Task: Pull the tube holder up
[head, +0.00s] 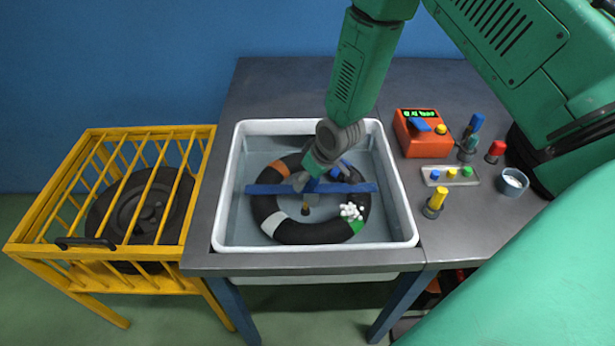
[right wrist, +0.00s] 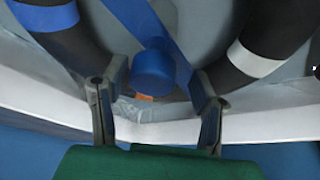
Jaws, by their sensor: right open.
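A black inner tube (head: 275,226) with coloured patches lies in a white basin (head: 228,214) of water. The tube holder, a blue bar (head: 275,189), lies across the tube. My right gripper (head: 318,178) comes down over the middle of the bar and hides part of it. In the right wrist view my right gripper (right wrist: 160,78) is open. A round blue knob (right wrist: 153,72) of the holder shows between its two fingers, with a gap on each side. The blue bar (right wrist: 165,28) runs behind the knob. My left gripper is not in view.
White bubbles (head: 352,211) sit on the tube's front right. A yellow cage (head: 40,218) with a wheel stands left of the table. An orange device (head: 420,145), a small tray (head: 450,181), a cup (head: 513,187) and several coloured tools are on the table's right.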

